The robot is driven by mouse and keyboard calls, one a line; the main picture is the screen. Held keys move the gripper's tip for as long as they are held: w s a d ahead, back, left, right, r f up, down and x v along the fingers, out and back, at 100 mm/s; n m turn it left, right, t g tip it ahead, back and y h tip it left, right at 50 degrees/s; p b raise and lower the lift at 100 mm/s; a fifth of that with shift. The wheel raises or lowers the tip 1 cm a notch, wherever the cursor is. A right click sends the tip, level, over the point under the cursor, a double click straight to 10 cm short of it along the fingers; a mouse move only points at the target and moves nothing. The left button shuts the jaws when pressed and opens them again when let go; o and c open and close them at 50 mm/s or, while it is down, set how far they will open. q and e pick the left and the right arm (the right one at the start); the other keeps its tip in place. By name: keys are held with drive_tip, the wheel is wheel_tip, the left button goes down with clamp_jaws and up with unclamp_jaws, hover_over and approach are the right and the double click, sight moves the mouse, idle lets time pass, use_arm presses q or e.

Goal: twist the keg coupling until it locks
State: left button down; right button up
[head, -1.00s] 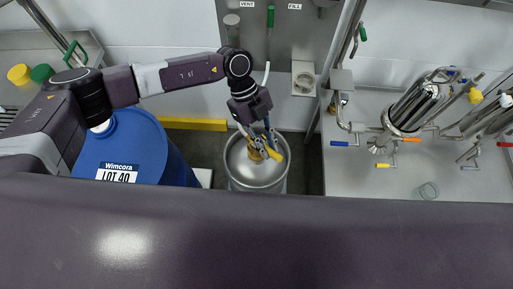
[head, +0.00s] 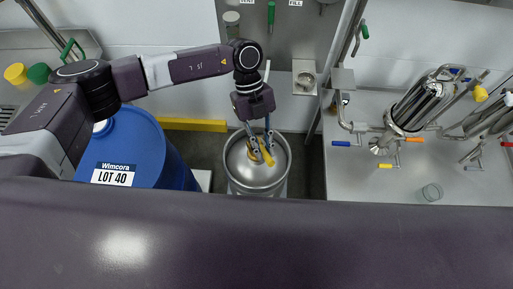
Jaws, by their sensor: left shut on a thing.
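The steel keg (head: 258,178) stands on the floor in the middle of the head view. The keg coupling (head: 266,153), with a yellow handle, sits at the top middle of the keg. My left gripper (head: 261,142) reaches down from above with its fingers on either side of the coupling and is shut on it. The fingers partly hide the coupling, so its seating on the keg cannot be made out. My right gripper is not in view.
A blue drum (head: 150,150) labelled LOT 40 stands left of the keg. A steel table (head: 400,185) with tanks and coloured valve handles is on the right. A wall panel (head: 285,45) marked VENT and FILL is behind. A yellow floor bar (head: 193,125) lies behind the drum.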

use_arm(q)
drive_tip(key=shift+a+f+m+b, duration=0.2)
drive_tip(key=shift+m+b, duration=0.1)
drive_tip(key=shift+m, duration=0.1)
drive_tip(key=shift+s+r+m+y, duration=0.1)
drive_tip(key=shift+r+m+y, duration=0.05)
drive_tip(key=shift+m+y, duration=0.2)
drive_tip(key=shift+a, duration=0.1)
drive_tip(key=shift+s+a+m+y+b, duration=0.1)
drive_tip(key=shift+a+m+y+b, duration=0.3)
drive_tip(key=shift+m+b, duration=0.3)
drive_tip(key=shift+a+m+g+y+b, duration=0.3)
drive_tip(key=shift+m+y+b, duration=0.15)
drive_tip(key=shift+m+b, duration=0.25)
